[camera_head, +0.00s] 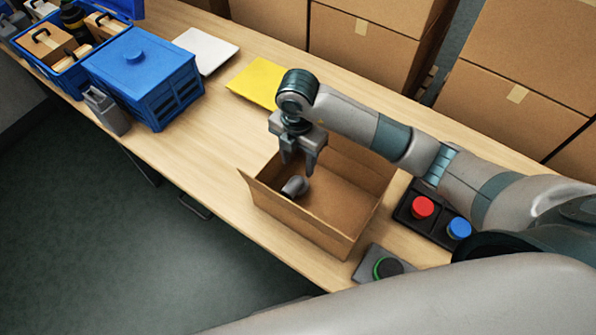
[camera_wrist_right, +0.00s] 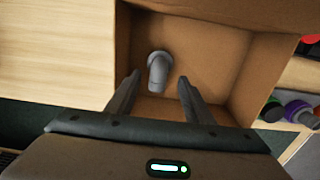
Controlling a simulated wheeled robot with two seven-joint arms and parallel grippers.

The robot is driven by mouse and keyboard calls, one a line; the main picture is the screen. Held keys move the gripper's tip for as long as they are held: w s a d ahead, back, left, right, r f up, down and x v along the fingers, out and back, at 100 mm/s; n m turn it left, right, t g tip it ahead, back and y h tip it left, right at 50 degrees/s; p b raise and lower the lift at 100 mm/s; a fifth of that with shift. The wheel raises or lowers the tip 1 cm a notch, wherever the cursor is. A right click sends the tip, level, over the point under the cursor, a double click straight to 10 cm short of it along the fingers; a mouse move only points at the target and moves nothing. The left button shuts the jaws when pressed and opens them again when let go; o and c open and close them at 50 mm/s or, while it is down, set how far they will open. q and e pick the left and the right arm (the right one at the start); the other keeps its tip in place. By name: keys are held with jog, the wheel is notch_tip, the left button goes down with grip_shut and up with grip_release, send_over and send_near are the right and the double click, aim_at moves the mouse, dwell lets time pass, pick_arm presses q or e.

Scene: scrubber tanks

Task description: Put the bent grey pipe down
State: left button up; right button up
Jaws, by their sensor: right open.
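The bent grey pipe (camera_head: 295,186) lies inside the open cardboard box (camera_head: 301,226), toward its left end in the head view. In the right wrist view the pipe (camera_wrist_right: 158,70) rests on the box floor, its bend at the far end. My right gripper (camera_head: 298,172) is above the box with its fingers pointing down. In the wrist view its fingers (camera_wrist_right: 156,92) are spread apart on either side of the pipe's near end, with gaps between them and the pipe. It holds nothing. My left gripper is not in view.
A panel with a red button (camera_head: 422,207) and a blue button (camera_head: 458,229) sits right of the box. A green-ringed black knob (camera_head: 388,268) is near the front edge. A blue crate (camera_head: 146,78), yellow sheet (camera_head: 258,82) and white sheet (camera_head: 206,50) lie left. Cardboard boxes (camera_head: 365,38) stand behind.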

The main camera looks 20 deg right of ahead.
jog(key=shift+r, duration=1.6)
jog(key=shift+r, duration=0.1)
